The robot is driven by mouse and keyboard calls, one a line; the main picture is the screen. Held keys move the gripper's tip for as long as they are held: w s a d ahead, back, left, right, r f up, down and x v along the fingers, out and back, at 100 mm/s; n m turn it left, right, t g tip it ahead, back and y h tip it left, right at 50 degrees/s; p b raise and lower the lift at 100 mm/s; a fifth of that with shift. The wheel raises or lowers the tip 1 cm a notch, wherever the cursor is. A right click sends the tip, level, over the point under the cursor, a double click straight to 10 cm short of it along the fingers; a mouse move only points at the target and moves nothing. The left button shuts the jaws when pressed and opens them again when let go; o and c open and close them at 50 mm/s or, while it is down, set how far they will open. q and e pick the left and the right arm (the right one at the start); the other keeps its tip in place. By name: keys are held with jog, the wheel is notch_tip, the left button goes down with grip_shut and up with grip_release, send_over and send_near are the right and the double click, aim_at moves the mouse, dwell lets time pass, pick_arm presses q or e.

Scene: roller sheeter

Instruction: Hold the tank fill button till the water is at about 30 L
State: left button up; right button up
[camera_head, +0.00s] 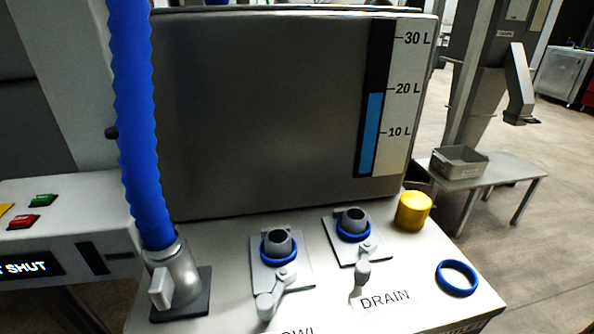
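The tank (250,110) stands at the back of the machine's top. Its level gauge (371,135) shows blue water reaching just under the 20 L mark, with dark empty column up to 30 L. No button with a readable tank fill label shows. A yellow round knob or cap (414,211) stands at the right by the tank. A blue ring (457,279) lies at the front right, above lettering cut off at the lower edge; I cannot tell if either is the fill button. Neither of my grippers is in view.
A blue corrugated hose (140,130) runs down into a grey valve fitting (176,275) at left. Two blue-ringed ports with levers (278,248) (352,226) stand mid-deck, one by DRAIN. A panel with red and green buttons (30,213) is left. A side table (485,170) holds a grey bin (459,161).

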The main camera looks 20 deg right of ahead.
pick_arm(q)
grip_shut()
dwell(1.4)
